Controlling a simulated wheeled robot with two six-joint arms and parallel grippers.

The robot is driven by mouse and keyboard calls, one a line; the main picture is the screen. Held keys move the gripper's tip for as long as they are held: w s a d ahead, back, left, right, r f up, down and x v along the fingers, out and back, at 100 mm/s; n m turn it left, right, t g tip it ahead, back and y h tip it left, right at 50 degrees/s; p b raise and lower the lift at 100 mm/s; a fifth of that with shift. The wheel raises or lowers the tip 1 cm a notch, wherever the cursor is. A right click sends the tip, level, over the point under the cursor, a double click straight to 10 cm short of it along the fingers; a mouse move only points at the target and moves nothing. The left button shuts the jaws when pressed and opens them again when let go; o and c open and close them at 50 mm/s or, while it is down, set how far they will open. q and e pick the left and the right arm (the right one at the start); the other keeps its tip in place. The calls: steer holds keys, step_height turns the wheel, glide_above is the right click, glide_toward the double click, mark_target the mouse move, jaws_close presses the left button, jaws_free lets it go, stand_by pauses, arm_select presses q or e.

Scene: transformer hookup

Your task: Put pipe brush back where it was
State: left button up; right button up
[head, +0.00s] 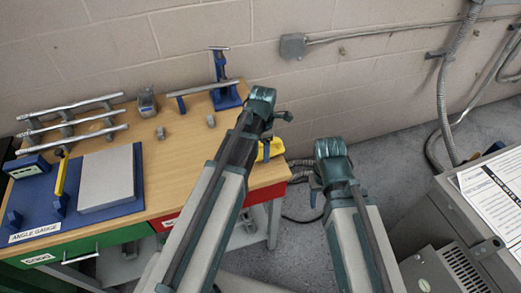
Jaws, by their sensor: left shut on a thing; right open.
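My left gripper (282,116) is over the right end of the wooden workbench (175,178), at the end of my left arm. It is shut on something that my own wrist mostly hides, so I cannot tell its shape. I cannot make out the pipe brush clearly anywhere. My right gripper (314,190) is open, right of the bench and above the floor, with nothing seen in it.
A yellow object (271,149) sits at the bench's right edge, partly behind my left arm. A blue stand (225,93) and a raised pipe (199,89) are at the back. A pipe rack (72,122) and a blue angle-gauge board (70,219) stand left. A grey cabinet (430,220) is right.

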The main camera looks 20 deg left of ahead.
arm_select(q)
steer(key=shift+f, duration=0.1)
steer(key=o, duration=0.7)
steer(key=shift+a+f, duration=0.1)
steer(key=shift+f, duration=0.05)
steer(key=o, duration=0.5)
steer(key=shift+c, duration=0.2)
steer(key=shift+r, duration=0.25)
step_height(320, 180, up, 12)
steer(key=p, duration=1.2)
